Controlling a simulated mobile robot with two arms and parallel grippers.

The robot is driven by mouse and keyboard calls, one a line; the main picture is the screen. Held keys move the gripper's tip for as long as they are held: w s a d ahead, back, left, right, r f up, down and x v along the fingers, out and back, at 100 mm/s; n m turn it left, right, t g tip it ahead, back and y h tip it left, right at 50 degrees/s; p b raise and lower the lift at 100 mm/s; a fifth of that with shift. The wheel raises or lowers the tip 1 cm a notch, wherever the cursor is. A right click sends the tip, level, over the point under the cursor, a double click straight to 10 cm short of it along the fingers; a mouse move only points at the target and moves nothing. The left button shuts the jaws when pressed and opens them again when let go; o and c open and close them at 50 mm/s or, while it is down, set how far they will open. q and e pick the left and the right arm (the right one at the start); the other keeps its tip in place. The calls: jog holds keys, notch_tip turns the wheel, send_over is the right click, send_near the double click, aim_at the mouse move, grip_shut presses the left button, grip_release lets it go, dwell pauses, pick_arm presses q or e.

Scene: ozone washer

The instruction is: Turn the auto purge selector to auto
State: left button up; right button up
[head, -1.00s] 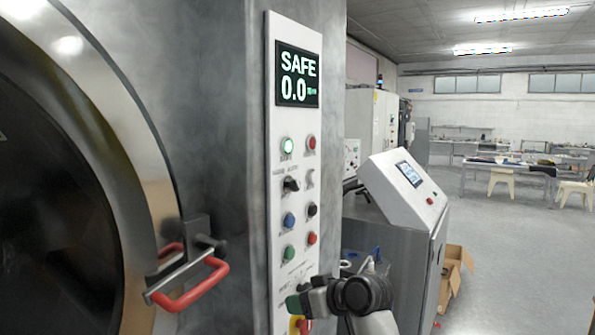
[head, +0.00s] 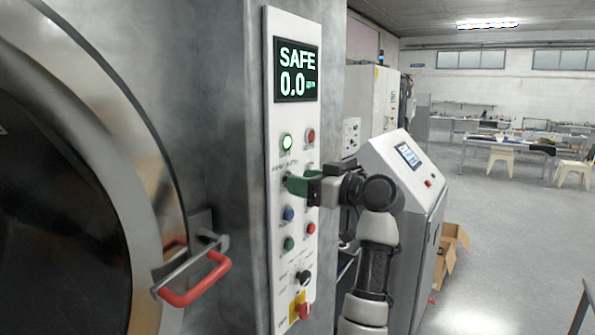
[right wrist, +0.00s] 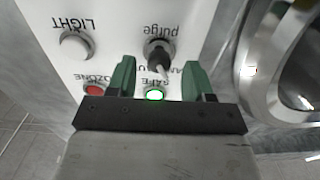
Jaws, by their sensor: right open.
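The auto purge selector is a black knob (right wrist: 158,52) on the white control panel (head: 295,130). In the right wrist view it appears upside down under the word "purge", with a pale pointer slanting slightly right, toward the "MAN" lettering. My right gripper (right wrist: 158,70) is open, its green fingers on either side of the knob. I cannot tell if they touch it. In the head view the right gripper (head: 299,187) is at the panel and mostly hides the selector. My left gripper is not in view.
The lit green safe lamp (right wrist: 155,95), red ozone lamp (right wrist: 93,91) and light button (right wrist: 77,46) are close by. Lower are another black knob (head: 303,278) and a red emergency stop (head: 304,310). The red door handle (head: 196,280) juts out left. A console (head: 405,185) stands right.

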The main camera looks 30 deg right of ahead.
jog(key=shift+x, duration=0.9)
jog(key=c, duration=0.9)
jog(key=shift+d+m, duration=0.1)
jog(key=shift+m, duration=0.3)
jog(key=shift+m+p, duration=1.5)
jog(key=shift+m, duration=4.1)
